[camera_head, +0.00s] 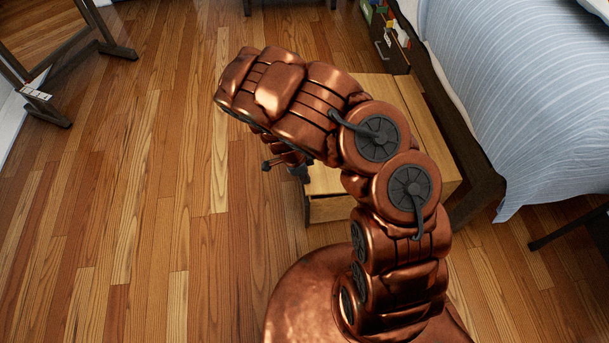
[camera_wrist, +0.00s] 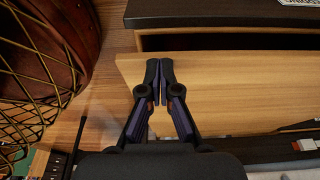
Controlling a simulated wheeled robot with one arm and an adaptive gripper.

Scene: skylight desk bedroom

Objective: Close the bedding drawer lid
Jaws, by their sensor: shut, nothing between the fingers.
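A light wooden drawer unit (camera_head: 330,210) stands beside the bed, largely hidden behind my copper arm. Its pale top panel (camera_head: 436,140) shows to the right of the arm. In the wrist view a broad light wooden panel (camera_wrist: 235,85), which looks like the lid, spans the middle. A dark gap runs along its upper edge. My gripper (camera_wrist: 158,68) is shut and empty, with its fingertips over the left part of this panel; contact cannot be told. In the head view my gripper (camera_head: 270,164) is mostly hidden under the arm, at the unit's left side.
The bed (camera_head: 520,90) with a striped cover and dark frame is on the right. A dark-topped piece (camera_wrist: 220,14) lies beyond the panel. A wire basket (camera_wrist: 30,80) and brown round object (camera_wrist: 65,40) are at left. Wooden floor (camera_head: 120,210) is clear on the left.

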